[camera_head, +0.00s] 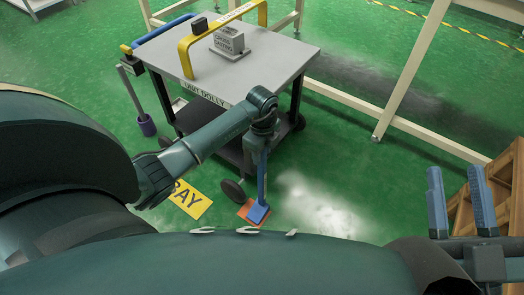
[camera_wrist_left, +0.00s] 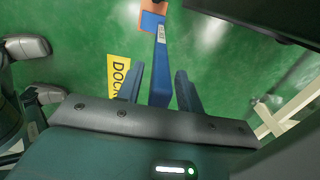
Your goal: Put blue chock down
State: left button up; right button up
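The blue chock (camera_head: 258,213) has a flat blue foot and a tall blue handle. Its foot rests over an orange patch (camera_head: 245,209) on the floor, beside the dolly's front wheel. In the left wrist view the chock's handle (camera_wrist_left: 160,70) runs away from me to the foot on the orange patch (camera_wrist_left: 153,5). My left gripper (camera_wrist_left: 159,80) has one finger on each side of the handle, with a narrow gap showing on both sides; it looks open. In the head view my arm hides its fingers. My right gripper (camera_head: 457,200) is open and empty at the right.
The unit dolly (camera_head: 290,52) stands just behind the chock, with a yellow hoop (camera_head: 185,57) and a grey block (camera_head: 228,43) on top. A yellow floor sign (camera_head: 190,200) lies left. A wooden crate (camera_head: 505,190) is at the right. Green floor between is clear.

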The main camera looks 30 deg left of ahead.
pick_arm(q)
notch_tip(320, 180, up, 5)
jog(key=p, duration=0.3)
jog(key=shift+r, duration=0.2)
notch_tip(320, 180, up, 6)
jog(key=p, duration=0.2)
jog(key=shift+p, duration=0.3)
jog(key=shift+r, duration=0.45)
pick_arm(e)
jog(key=shift+s+d+f+m+g+h, duration=0.1)
jog(key=shift+s+f+m+g+h, duration=0.15)
jog(key=shift+f+h, duration=0.25)
jog(key=shift+s+f+m+g+h, duration=0.1)
jog(key=shift+f+m+g+h, duration=0.05)
jog(key=shift+f+g+h, duration=0.25)
jog(key=shift+s+d+f+m+g+h, duration=0.1)
jog(key=shift+s+f+m+g+h, duration=0.15)
jog(key=shift+f+h, duration=0.3)
